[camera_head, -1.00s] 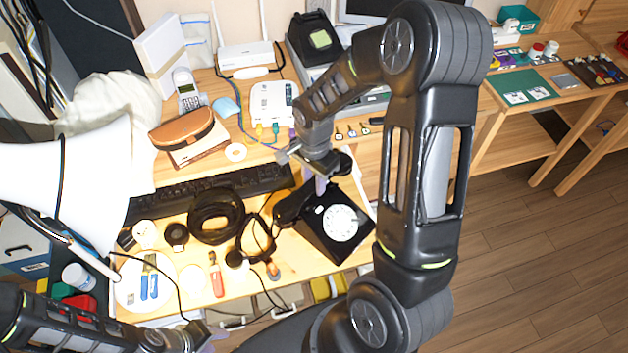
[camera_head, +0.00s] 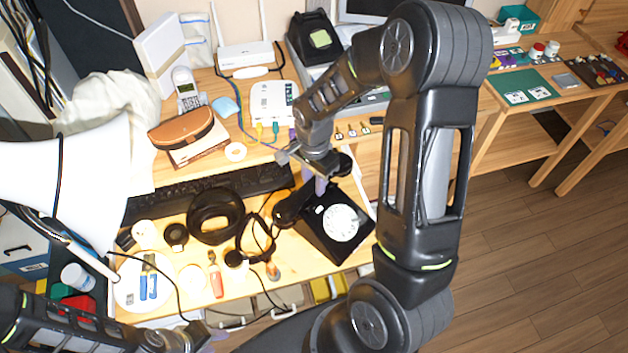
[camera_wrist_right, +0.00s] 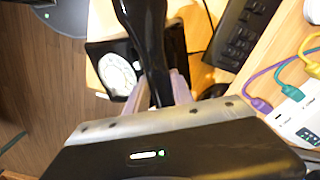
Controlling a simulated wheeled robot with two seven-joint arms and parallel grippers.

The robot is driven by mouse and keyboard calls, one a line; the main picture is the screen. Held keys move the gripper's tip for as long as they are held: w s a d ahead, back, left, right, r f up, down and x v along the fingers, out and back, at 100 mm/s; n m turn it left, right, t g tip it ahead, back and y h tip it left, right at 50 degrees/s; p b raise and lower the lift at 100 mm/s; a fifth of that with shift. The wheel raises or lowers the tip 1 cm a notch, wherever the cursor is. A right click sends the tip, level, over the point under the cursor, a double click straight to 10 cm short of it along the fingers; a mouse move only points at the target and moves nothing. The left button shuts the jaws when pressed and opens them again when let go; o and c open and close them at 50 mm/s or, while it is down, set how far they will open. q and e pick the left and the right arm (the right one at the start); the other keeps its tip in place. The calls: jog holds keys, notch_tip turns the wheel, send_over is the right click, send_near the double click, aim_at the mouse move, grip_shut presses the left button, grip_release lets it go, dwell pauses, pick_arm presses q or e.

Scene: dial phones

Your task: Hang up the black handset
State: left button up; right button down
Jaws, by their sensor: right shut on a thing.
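The black dial phone (camera_head: 322,247) with its white dial (camera_head: 341,222) sits near the table's front edge; it also shows in the right wrist view (camera_wrist_right: 117,72). My right gripper (camera_head: 320,184) is shut on the middle of the black handset (camera_head: 287,210). The handset lies across the back top of the phone, one end to the left and the other at the back right. In the right wrist view the handset (camera_wrist_right: 145,35) runs between the fingers. Whether it touches the cradle is hidden. My left gripper (camera_head: 190,340) is at the bottom edge, mostly cut off.
Black headphones (camera_head: 215,215) and a cable lie left of the phone. A black keyboard (camera_head: 165,203) is behind them. A white box with coloured plugs (camera_head: 272,102) stands behind my right gripper. A white lamp shade (camera_head: 85,170) fills the left side.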

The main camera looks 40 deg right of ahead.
jog(key=shift+f+b, duration=0.7)
jog(key=shift+f, duration=0.2)
jog(key=c, duration=1)
grip_release()
notch_tip(320, 180, up, 8)
jog(key=shift+f, duration=0.1)
dwell(0.4)
